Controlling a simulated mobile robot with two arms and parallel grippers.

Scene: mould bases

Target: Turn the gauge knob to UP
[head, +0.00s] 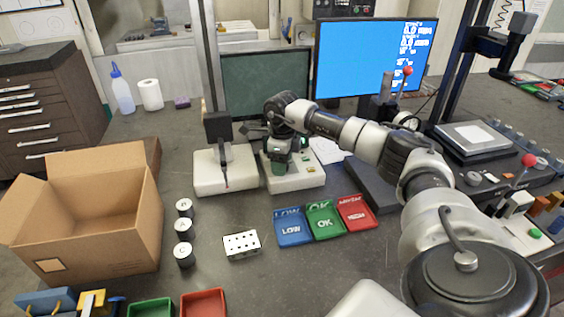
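My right arm reaches in from the lower right, and its gripper (280,164) points down over the device with a white base (300,183) at the middle of the bench. A small green display (305,141) shows on this device beside the gripper. The gripper hides part of the device. I cannot make out the knob or its setting, nor whether the fingers touch it or are open or shut. A measuring stand (222,180) with a white base and dark column stands just left. My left gripper is not in view.
Blue (292,240), green (325,234) and red (356,226) trays lie in front. A white block with holes (241,245) and several labelled cylinders (184,229) stand left of them, beside an open cardboard box (110,235). A monitor (352,58) stands behind.

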